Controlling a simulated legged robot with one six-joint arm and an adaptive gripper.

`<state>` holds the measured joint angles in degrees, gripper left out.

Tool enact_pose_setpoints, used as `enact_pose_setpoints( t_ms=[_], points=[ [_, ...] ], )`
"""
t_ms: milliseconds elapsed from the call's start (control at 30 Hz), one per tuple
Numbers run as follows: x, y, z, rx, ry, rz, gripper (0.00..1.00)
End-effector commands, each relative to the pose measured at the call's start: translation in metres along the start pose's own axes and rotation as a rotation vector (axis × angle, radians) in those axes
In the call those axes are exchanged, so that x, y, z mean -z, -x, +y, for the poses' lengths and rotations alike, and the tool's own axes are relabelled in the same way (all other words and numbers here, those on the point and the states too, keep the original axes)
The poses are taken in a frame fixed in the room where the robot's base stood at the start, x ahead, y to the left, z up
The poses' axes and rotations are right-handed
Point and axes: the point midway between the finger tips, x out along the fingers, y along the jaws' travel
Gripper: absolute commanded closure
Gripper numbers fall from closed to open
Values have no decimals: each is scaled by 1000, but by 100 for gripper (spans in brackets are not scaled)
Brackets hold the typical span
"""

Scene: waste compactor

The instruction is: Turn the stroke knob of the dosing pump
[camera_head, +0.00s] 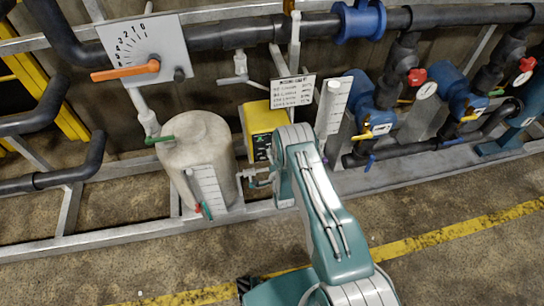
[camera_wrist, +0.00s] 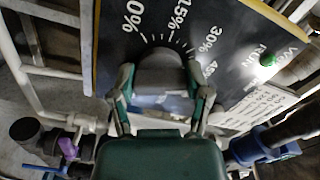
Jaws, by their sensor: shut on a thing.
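The yellow dosing pump (camera_head: 256,123) stands beside the white tank, partly hidden by my arm in the head view. In the wrist view its dark face (camera_wrist: 225,40) fills the upper part, with a percent scale reading 0%, 15%, 30% and more. The grey round stroke knob (camera_wrist: 163,68) sits below the scale ticks. My gripper (camera_wrist: 165,86) has one finger on each side of the knob and is shut on it. The knob's pointer is not clear. In the head view my arm hides the fingers and the knob.
A white tank (camera_head: 197,150) with a level gauge stands left of the pump. A panel with an orange lever (camera_head: 125,71) is above it. A small text sign (camera_head: 292,91) is behind my arm. Blue pumps (camera_head: 370,105) and pipes line the right. The floor in front is clear.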

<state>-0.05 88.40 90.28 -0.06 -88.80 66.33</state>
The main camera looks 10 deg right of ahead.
Motion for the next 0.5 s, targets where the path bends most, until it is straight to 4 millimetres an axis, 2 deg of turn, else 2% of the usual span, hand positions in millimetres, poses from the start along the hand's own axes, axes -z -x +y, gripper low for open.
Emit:
enact_pose_setpoints(
  t_ms=[500],
  points=[
    [2, 0, 2, -6, -485, 6, 85]
  ],
)
